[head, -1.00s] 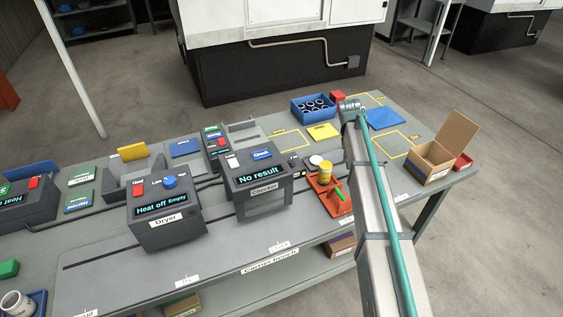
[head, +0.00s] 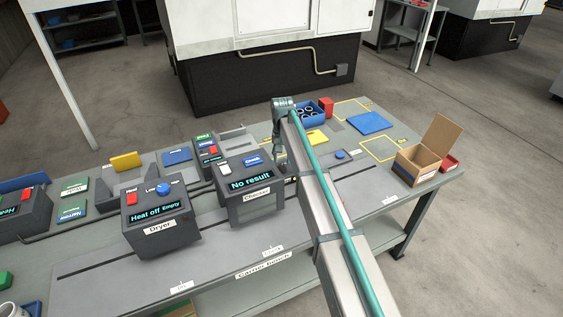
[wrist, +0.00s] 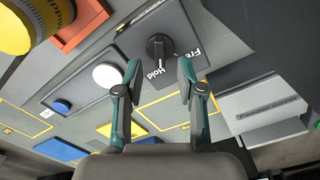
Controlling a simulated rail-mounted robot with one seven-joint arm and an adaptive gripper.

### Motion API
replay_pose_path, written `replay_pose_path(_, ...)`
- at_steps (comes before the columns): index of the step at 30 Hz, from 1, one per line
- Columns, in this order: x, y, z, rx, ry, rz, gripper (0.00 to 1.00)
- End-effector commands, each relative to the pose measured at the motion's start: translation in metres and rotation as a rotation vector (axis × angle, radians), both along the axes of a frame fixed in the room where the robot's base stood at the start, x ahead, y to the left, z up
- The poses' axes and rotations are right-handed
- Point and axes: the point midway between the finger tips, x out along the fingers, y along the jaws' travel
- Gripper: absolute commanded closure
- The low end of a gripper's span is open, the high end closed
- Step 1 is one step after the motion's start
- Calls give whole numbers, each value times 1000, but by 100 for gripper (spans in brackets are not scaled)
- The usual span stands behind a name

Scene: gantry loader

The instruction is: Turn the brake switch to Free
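The brake switch is a black round knob (wrist: 157,47) on a dark plate (wrist: 178,22) marked Hold and Free in the wrist view. Its white pointer mark points to the Hold label. My gripper (wrist: 158,70) is open and empty, with one teal-backed finger on each side of the line to the knob; the knob appears just beyond the fingertips, and I cannot tell any contact. In the head view my gripper (head: 279,158) hangs beside the checker (head: 247,177), and the switch cannot be made out there.
A yellow cup (wrist: 27,22) and an orange tray (wrist: 82,27) are close by at upper left in the wrist view. A white round button (wrist: 107,75) and a blue button (wrist: 62,106) lie nearby. The dryer (head: 157,217) and an open cardboard box (head: 417,166) stand on the bench.

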Motion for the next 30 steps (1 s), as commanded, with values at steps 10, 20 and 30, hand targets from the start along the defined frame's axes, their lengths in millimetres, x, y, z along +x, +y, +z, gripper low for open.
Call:
replay_pose_path(10, 0, 0, -35, 0, 0, 0, 61)
replay_pose_path(20, 0, 0, -39, 0, -1, 0, 63)
replay_pose_path(30, 0, 0, -38, 0, 0, 0, 100)
